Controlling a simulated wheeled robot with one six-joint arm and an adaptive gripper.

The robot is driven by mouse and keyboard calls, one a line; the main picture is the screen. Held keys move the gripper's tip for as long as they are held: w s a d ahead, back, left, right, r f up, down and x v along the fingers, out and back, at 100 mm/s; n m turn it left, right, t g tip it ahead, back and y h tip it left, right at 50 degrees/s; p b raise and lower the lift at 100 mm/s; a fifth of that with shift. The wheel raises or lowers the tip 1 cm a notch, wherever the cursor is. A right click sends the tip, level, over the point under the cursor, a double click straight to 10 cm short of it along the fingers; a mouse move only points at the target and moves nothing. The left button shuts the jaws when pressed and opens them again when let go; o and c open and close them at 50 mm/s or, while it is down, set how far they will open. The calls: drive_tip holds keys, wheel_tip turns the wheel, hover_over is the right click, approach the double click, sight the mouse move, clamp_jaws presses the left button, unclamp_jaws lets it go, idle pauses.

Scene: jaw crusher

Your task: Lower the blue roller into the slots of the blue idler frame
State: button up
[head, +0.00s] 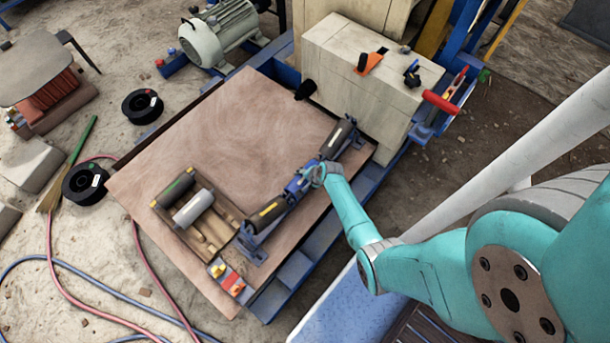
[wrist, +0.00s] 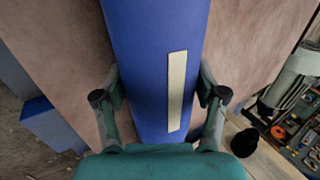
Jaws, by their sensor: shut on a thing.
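The blue roller (head: 299,187) is in my gripper (head: 318,175) over the middle of the blue idler frame (head: 252,252). In the wrist view the blue roller (wrist: 150,60), with a pale strip along it, fills the space between the two fingers of my gripper (wrist: 160,95), which is shut on it. The idler frame stands on the brown board, with a dark roller (head: 268,213) on its near side and another (head: 343,134) on its far side. My gripper hides part of the middle, so I cannot tell whether the roller's ends sit in the slots.
A wooden tray (head: 222,240) left of the frame holds a green-striped dark roller (head: 175,188) and a grey roller (head: 193,208). The board (head: 235,125) is clear behind it. A pale block (head: 365,75) with tools on top stands close behind the frame's far end.

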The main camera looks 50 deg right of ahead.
drive_tip(key=shift+f, duration=0.4)
drive_tip(key=o, duration=1.8)
drive_tip(key=shift+o, duration=0.5)
drive_tip(key=shift+f, duration=0.15)
drive_tip(key=shift+s, duration=0.1)
drive_tip(key=v, duration=1.2)
